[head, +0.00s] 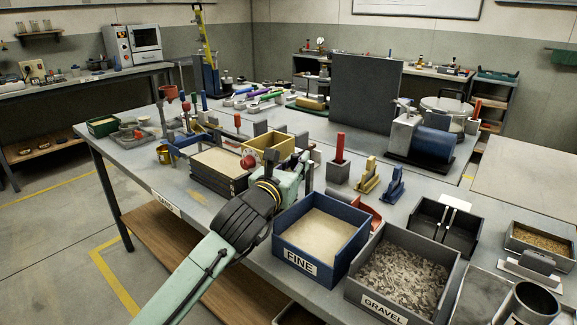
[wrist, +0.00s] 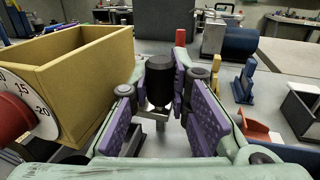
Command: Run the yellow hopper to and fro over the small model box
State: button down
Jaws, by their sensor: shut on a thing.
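The yellow hopper (head: 268,145) is an open-topped box on the work table. In the wrist view the hopper (wrist: 85,75) fills the upper left, with a white numbered dial (wrist: 22,100) and a red knob on its near side. The small model box (head: 217,162) is dark-walled and sand-filled, just left of the hopper. My gripper (head: 284,168) is right of the hopper. In the wrist view its purple pads are shut on a black knob (wrist: 159,80) on a metal stem. How the knob joins the hopper is hidden.
A blue bin of fine sand (head: 320,232) and a grey gravel bin (head: 402,275) stand at the front right. A red post (head: 340,147) and small yellow and blue stands are right of my gripper. A tall dark panel (head: 365,92) stands behind.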

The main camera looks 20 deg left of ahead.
jog(key=shift+s+d, duration=0.15)
jog(key=shift+d, duration=0.4)
jog(key=shift+s+d, duration=0.15)
jog(key=shift+d, duration=0.35)
jog(key=c, duration=1.5)
grip_release()
jog(key=shift+d, duration=0.1)
jog(key=shift+s, duration=0.15)
jog(key=s, duration=0.8)
jog(key=s+a, duration=0.1)
jog(key=s, duration=0.2)
jog(key=shift+s+a, duration=0.1)
jog(key=shift+s, duration=0.3)
